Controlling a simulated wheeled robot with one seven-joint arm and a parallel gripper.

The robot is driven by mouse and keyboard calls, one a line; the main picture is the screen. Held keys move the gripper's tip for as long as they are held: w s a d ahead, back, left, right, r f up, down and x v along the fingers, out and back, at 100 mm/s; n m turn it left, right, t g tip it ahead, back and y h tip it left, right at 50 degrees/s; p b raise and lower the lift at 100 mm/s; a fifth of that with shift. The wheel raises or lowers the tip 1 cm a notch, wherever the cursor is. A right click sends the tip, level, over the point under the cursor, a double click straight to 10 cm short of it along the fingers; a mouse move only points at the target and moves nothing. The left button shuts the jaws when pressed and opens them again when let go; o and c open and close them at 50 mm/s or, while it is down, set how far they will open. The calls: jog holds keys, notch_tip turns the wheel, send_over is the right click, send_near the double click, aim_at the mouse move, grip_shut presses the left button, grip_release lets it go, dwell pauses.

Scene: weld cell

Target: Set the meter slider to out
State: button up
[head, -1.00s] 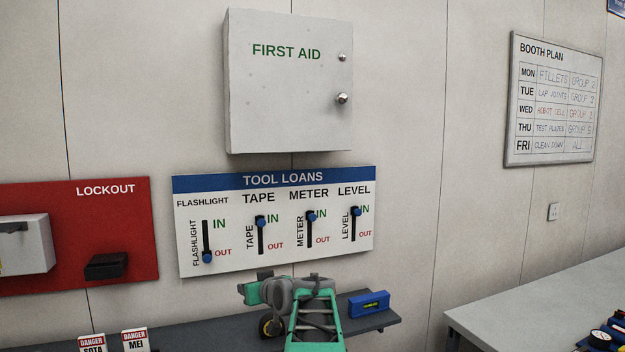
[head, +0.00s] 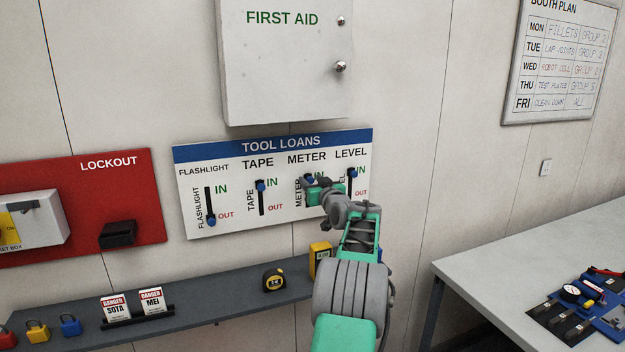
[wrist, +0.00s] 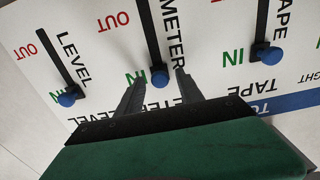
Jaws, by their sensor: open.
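The Tool Loans board (head: 230,228) hangs on the wall with slider slots for flashlight, tape, meter and level. The blue meter knob (wrist: 159,77) is at the IN end of its slot, and the slot toward OUT is clear in the wrist view. My gripper (wrist: 157,80) is open in front of the board, with one finger on each side of the meter knob in the picture. I cannot tell whether the fingers touch it. In the head view my gripper (head: 312,186) covers most of the meter slot and its OUT label.
The tape knob (wrist: 268,54) and level knob (wrist: 67,98) are at IN on either side. The flashlight knob (head: 211,220) is at OUT. A shelf (head: 225,300) below holds a tape measure (head: 274,280) and a yellow meter (head: 320,256). The first aid cabinet (head: 285,70) is above.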

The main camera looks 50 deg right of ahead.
jog(key=shift+c, duration=0.4)
grip_shut()
dwell(0.9)
